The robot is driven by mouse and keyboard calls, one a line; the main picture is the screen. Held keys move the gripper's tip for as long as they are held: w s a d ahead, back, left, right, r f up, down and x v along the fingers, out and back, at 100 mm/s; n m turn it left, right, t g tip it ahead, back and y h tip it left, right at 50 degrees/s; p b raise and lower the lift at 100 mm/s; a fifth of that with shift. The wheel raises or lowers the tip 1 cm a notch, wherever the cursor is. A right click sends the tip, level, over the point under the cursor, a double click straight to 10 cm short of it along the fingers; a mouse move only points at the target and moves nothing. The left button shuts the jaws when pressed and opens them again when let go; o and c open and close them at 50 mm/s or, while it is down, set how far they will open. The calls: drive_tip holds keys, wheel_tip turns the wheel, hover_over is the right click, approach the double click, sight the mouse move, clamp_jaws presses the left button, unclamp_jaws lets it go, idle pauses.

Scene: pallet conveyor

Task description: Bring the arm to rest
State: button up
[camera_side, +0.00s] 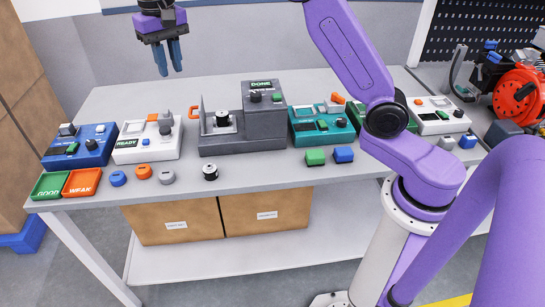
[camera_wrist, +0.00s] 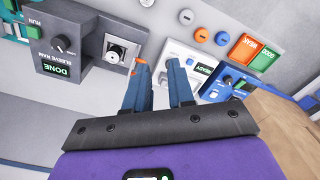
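My gripper (camera_side: 168,58) hangs at the upper left in the side view, high above the back of the table. Its two blue fingers point down, with a gap between them and nothing held. In the wrist view my gripper (camera_wrist: 160,75) also shows parted fingers, with table and devices visible beyond. The purple arm reaches up out of the top of the side view, so part of it is hidden. The fingers touch nothing.
On the table (camera_side: 250,178) stand a blue device (camera_side: 80,150), a white READY device (camera_side: 140,150), a grey DONE press (camera_side: 262,125) and a teal device (camera_side: 322,128). Small round parts, green GOOD (camera_side: 50,188) and orange WEAK (camera_side: 82,184) trays lie along the front. Air around my gripper is clear.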

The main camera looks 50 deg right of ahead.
drive_tip(key=s+d+f+n, duration=0.15)
drive_tip(key=s+n, duration=0.25)
drive_tip(key=s, duration=0.6)
drive_tip(key=s+f+n, duration=0.2)
drive_tip(key=s+n, duration=0.1)
drive_tip(key=s, duration=0.6)
drive_tip(key=s+d+f+n, duration=0.15)
drive_tip(key=s+n, duration=0.25)
drive_tip(key=s, duration=0.6)
drive_tip(key=s+d+f+n, duration=0.4)
drive_tip(key=s+d+f, duration=0.1)
drive_tip(key=s, duration=0.4)
drive_tip(key=shift+s+d+f, duration=0.15)
drive_tip(key=shift+s+d, duration=0.25)
drive_tip(key=shift+d, duration=0.2)
